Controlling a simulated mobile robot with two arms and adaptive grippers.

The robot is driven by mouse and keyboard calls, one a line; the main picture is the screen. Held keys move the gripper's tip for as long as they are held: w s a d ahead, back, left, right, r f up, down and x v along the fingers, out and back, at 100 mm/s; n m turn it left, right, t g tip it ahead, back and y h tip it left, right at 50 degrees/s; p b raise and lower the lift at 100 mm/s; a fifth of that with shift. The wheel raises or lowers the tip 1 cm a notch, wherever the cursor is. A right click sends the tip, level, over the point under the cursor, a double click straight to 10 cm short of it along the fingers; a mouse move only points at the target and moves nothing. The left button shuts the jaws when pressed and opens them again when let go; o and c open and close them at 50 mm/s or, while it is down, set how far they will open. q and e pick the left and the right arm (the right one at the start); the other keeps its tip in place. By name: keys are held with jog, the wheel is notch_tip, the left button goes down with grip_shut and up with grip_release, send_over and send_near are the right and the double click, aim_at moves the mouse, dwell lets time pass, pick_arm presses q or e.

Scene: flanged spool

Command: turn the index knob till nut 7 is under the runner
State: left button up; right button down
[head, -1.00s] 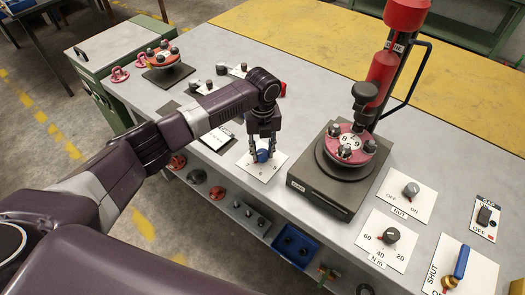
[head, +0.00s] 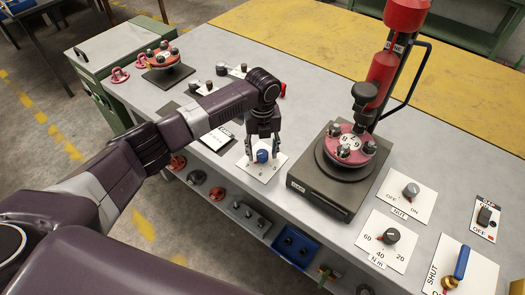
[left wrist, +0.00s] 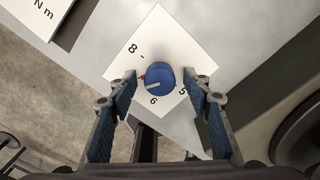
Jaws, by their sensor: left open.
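The blue index knob (head: 262,156) sits on a white number plate (head: 270,171) on the bench. In the left wrist view the knob (left wrist: 160,79) has a pale pointer bar, and 8, 6 and 5 show on its plate. My left gripper (head: 262,158) is open, with a finger on each side of the knob and a gap to it. The red flanged spool (head: 360,158), with dark nuts and a white numbered face, sits on a dark base. The black and red runner (head: 366,93) stands above its back. I cannot tell surely which nut is under it. My right gripper is not in view.
At right are a NUT on/off knob (head: 411,190), an N m dial (head: 390,236), a small switch (head: 485,216) and a blue-handled shut lever (head: 461,263). Another red spool (head: 163,58) stands at the back left. A blue bin (head: 296,246) sits on the lower shelf.

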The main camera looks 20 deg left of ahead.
aim_at(262, 153)
pick_arm(q)
notch_tip(262, 153, up, 12)
dwell(0.5)
dwell(0.4)
